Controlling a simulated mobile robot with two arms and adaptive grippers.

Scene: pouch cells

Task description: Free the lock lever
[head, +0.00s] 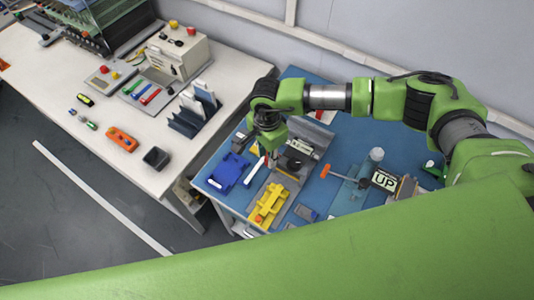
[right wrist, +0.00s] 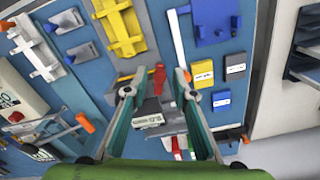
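A red lever-like piece (right wrist: 159,79), which seems to be the lock lever, stands up beside a dark block with a white label (right wrist: 154,118) in the right wrist view. My right gripper (right wrist: 156,92) is open, with its two teal fingers apart on either side of the red piece. No contact between fingers and red piece is clear. In the head view my right gripper (head: 270,152) points down over the blue table (head: 335,150), and a small red part shows at its tips. The lever's lower end is hidden. My left gripper is not in view.
Near the gripper are a yellow fixture (head: 269,203), a blue fixture (head: 229,174), a hammer-like tool with an orange end (head: 326,171) and an "UP" sign (head: 384,181). A white bench (head: 120,165) with trays and a cream machine (head: 178,50) stands at left.

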